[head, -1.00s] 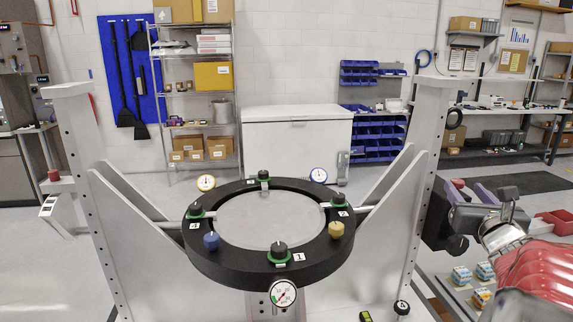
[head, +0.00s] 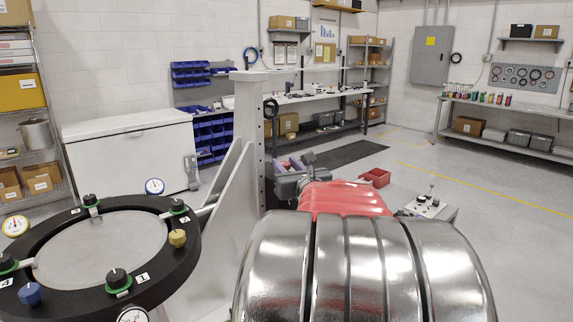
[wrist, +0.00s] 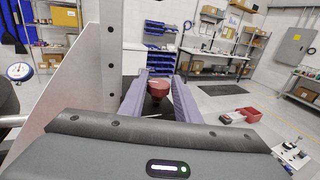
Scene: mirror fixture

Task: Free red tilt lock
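A red knob (wrist: 158,88) with a wide rounded top shows in the wrist view, between and a little beyond the purple fingers of my gripper (wrist: 159,98). The fingers stand apart, with visible gaps to the knob on both sides, so my gripper is open. In the head view my gripper (head: 290,166) is just right of the upright post (head: 250,150) of the mirror fixture.
The pale fixture post (wrist: 111,50) and its slanted plate stand close on the left of my gripper. A red bin (head: 375,177) and a small control box (head: 427,206) lie beyond to the right. Open floor (head: 480,180) spreads farther right.

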